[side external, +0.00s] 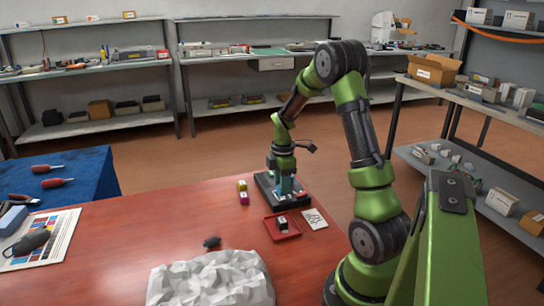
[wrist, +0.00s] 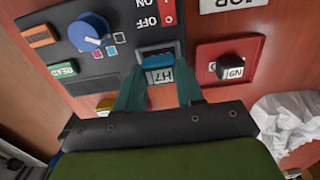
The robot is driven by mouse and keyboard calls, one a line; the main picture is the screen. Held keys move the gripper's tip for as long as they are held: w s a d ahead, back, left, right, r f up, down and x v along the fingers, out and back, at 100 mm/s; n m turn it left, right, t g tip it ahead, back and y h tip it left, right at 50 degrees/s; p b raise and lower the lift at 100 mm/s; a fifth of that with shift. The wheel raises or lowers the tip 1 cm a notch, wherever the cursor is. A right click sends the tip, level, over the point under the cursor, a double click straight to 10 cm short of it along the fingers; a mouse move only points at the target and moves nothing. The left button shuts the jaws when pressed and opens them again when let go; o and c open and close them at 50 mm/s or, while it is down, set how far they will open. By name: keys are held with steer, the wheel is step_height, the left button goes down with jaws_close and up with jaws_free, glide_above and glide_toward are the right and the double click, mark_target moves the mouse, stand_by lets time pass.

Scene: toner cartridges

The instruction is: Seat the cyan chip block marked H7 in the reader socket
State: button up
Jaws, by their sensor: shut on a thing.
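The cyan chip block marked H7 (wrist: 159,76) is between the teal fingers of my gripper (wrist: 160,88) in the wrist view. My gripper is shut on it. The block is at the near edge of the reader socket (wrist: 157,52), a framed opening in the dark reader panel (wrist: 125,62). I cannot tell whether the block is inside the socket or just above it. In the side view my gripper (side external: 285,184) points down over the reader (side external: 268,188), and the fingers hide the block and socket.
A red tray (side external: 270,232) holding a black block (side external: 283,225) lies in front of the reader, beside a white card (side external: 315,219). Yellow (side external: 242,185) and magenta (side external: 244,198) blocks stand left of the reader. Crumpled white material (side external: 210,280) lies at the table front.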

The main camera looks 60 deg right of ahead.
steer(key=shift+f, duration=0.6)
stand_by(0.9)
steer(key=o, duration=1.1)
steer(key=shift+r, duration=2.35)
